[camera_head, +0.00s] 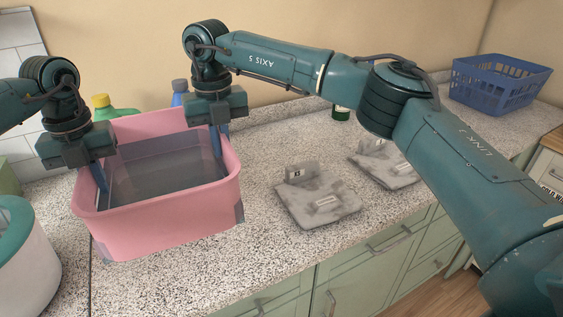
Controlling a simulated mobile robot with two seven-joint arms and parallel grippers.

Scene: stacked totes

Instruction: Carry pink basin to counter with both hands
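The pink basin (165,225) is upright at the left of the counter (265,265), with a grey inside. I cannot tell whether its underside touches the counter. My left gripper (97,178) comes down at the basin's left wall, with a blue finger inside the rim. My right gripper (218,145) comes down at the right wall, its narrow fingers close together at the rim. Both look shut on the walls, though the outer fingers are mostly hidden.
Two grey folded cloths or packs with tags, a nearer one (318,203) and a farther one (385,168), lie right of the basin. A blue basket (495,85) stands at the far right. Bottles (103,103) stand behind the basin. A white and teal container (22,270) is at left.

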